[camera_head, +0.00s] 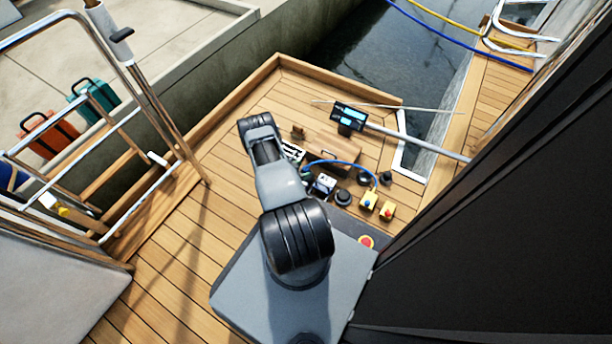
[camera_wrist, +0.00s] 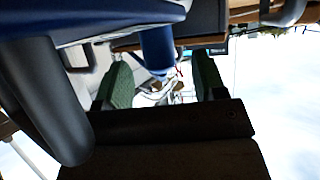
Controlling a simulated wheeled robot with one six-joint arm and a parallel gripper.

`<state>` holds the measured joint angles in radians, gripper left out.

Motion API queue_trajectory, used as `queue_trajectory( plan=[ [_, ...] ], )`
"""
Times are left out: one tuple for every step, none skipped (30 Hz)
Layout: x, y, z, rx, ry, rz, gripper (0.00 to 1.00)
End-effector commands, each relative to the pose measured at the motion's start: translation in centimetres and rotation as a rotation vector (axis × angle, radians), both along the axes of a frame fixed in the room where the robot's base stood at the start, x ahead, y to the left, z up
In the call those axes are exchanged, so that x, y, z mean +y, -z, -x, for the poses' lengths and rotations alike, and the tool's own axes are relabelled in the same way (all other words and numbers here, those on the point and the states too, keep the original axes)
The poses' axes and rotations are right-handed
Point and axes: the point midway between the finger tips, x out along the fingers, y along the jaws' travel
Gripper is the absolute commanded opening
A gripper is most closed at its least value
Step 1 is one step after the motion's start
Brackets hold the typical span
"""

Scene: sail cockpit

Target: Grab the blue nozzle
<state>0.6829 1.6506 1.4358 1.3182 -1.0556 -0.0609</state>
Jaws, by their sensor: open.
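In the wrist view, my gripper (camera_wrist: 162,70) is open, with its two green finger pads apart. A short blue cylinder (camera_wrist: 157,46), which looks like the blue nozzle, shows between the fingertips and a little beyond them. I cannot tell whether either finger touches it. A larger blue body (camera_wrist: 80,24) fills the top left, close to the camera. In the head view, my arm hides most of the gripper, and I cannot make out the nozzle there.
In the head view, a thin blue hose (camera_head: 347,163) arcs over small gear near my arm. A metal rail stands at left. Open planks (camera_head: 190,255) lie at lower left; water lies beyond the deck edge.

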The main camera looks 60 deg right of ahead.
Motion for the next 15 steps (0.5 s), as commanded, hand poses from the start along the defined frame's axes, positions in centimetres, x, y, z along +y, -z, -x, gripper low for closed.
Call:
queue_trajectory(
  plan=[
    [-0.36,0.37,0.19,0.0,0.002,0.0,0.64],
    [-0.49,0.42,0.26,0.0,0.002,0.0,0.64],
    [-0.62,0.45,0.32,0.001,0.002,0.0,0.64],
    [-0.68,0.45,0.33,0.0,0.001,0.0,0.64],
    [-0.72,0.45,0.34,0.0,0.001,0.0,0.64],
    [-0.74,0.42,0.34,0.001,0.0,-0.001,0.64],
    [-0.74,0.4,0.34,0.001,0.0,0.0,0.64],
    [-0.74,0.39,0.34,0.001,0.0,0.0,0.64],
    [-0.73,0.38,0.32,0.001,0.0,0.0,0.64],
    [-0.73,0.38,0.33,0.001,0.0,0.0,0.64],
    [-0.73,0.38,0.33,0.001,0.0,0.0,0.64],
    [-0.73,0.38,0.33,0.001,0.0,0.0,0.6],
    [-0.73,0.38,0.33,0.001,0.0,0.0,0.57],
    [-0.72,0.37,0.33,0.001,0.0,0.0,0.55],
    [-0.71,0.38,0.32,0.001,0.0,0.0,0.51]
  ],
)
